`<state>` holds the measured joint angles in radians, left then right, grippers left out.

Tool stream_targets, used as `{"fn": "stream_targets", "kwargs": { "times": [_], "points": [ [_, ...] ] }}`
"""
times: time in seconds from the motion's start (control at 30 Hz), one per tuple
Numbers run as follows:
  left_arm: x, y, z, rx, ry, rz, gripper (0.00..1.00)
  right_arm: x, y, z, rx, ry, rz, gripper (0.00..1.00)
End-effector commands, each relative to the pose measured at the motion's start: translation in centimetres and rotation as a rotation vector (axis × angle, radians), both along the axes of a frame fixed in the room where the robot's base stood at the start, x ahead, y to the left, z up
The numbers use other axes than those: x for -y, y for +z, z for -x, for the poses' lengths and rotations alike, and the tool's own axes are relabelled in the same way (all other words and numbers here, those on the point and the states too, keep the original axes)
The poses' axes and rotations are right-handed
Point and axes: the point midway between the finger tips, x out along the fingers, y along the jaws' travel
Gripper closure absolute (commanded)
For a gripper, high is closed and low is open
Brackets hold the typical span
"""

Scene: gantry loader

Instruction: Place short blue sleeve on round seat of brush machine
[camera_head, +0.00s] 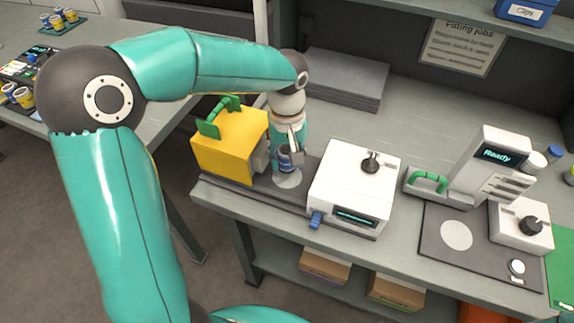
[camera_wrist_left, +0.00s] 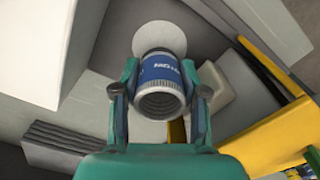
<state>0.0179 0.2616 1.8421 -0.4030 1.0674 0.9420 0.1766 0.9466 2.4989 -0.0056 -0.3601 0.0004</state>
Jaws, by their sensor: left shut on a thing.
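My left gripper (camera_head: 289,161) reaches down between a yellow block with a green handle (camera_head: 232,140) and a white machine box (camera_head: 350,185). It is shut on a short blue sleeve (camera_head: 285,158). In the left wrist view the sleeve (camera_wrist_left: 160,82) has a blue band with white lettering and an open, hollow end facing the camera; the fingers (camera_wrist_left: 160,98) grip its two sides. A pale round seat (camera_head: 288,179) lies on the dark base below the sleeve, and the seat (camera_wrist_left: 158,38) shows behind it. I cannot tell whether they touch. My right gripper is out of view.
To the right stands a "Ready" device (camera_head: 492,165) with a green handle, and a dark plate (camera_head: 438,272) with another pale disc. Grey sheets (camera_head: 345,78) lie behind. Another table at far left holds several cans. Bench space behind the white box is clear.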

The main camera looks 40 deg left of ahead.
Motion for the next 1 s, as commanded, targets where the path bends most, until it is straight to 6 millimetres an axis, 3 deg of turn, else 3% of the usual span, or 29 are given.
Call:
{"fn": "stream_targets", "kwargs": {
  "times": [0.2,0.57,0.6,0.7,0.73,1.0],
  "points": [
    [0.1,-2.9,0.0,-0.003,0.0,0.0,1.0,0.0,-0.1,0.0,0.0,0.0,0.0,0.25],
    [0.1,-3.4,0.0,0.0,-0.001,0.0,1.0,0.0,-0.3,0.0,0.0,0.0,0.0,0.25],
    [0.1,-3.4,0.0,-0.001,-0.001,0.001,0.54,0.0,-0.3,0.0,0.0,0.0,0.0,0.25],
    [0.1,-3.3,0.0,-0.001,-0.002,0.001,0.37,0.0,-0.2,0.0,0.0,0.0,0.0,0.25],
    [0.1,-3.3,0.0,-0.001,-0.002,0.001,0.32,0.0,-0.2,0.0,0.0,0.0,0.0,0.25],
    [0.1,-3.3,0.0,-0.001,-0.001,0.001,0.32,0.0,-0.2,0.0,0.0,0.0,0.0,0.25]
  ]
}}
